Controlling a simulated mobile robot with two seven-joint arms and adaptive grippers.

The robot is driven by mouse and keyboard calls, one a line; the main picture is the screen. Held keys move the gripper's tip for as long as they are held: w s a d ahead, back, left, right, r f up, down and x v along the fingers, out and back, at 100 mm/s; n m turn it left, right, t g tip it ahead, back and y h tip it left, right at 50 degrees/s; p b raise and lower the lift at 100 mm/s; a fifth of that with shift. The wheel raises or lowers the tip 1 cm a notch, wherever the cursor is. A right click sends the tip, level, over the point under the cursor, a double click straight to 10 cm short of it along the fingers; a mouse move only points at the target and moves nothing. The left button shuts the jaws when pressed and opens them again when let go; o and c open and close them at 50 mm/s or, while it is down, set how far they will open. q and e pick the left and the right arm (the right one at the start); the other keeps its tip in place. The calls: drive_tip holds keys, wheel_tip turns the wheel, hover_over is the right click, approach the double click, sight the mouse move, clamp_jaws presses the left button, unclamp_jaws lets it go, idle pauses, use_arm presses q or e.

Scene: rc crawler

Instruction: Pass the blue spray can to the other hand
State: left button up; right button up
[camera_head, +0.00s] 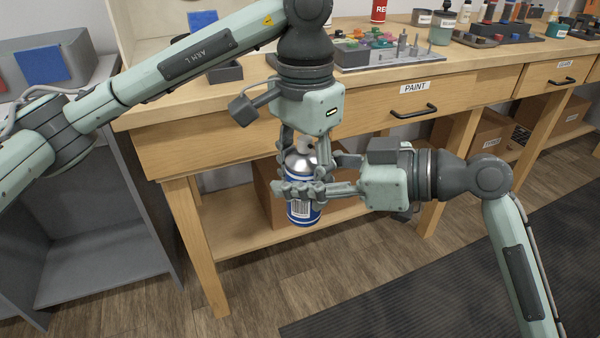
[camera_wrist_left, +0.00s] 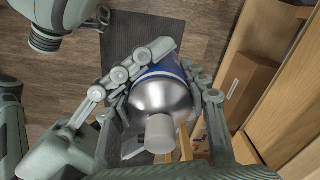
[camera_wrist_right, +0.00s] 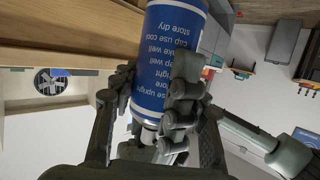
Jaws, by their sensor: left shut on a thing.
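The blue spray can (camera_head: 303,211) has a silver shoulder and a pale cap and hangs upright in front of the bench. My left gripper (camera_head: 300,160) comes down over it from above and is shut on it. In the left wrist view the silver shoulder (camera_wrist_left: 160,97) sits between the left fingers. My right gripper (camera_head: 318,177) reaches in from the right, with its fingers around the can's body. In the right wrist view the blue label (camera_wrist_right: 167,60) is between the right fingers (camera_wrist_right: 150,92). Whether they press on it is unclear. The can's far side is hidden.
A wooden bench (camera_head: 250,130) with a drawer marked PAINT stands behind the can. A cardboard box (camera_head: 270,200) is on its lower shelf. A grey shelf unit (camera_head: 100,255) is at the left. A dark mat (camera_head: 440,275) lies on the floor at the right.

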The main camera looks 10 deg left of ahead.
drive_tip(key=c, duration=0.5)
use_arm(q)
drive_tip(key=o, duration=1.3)
drive_tip(key=shift+o, duration=0.2)
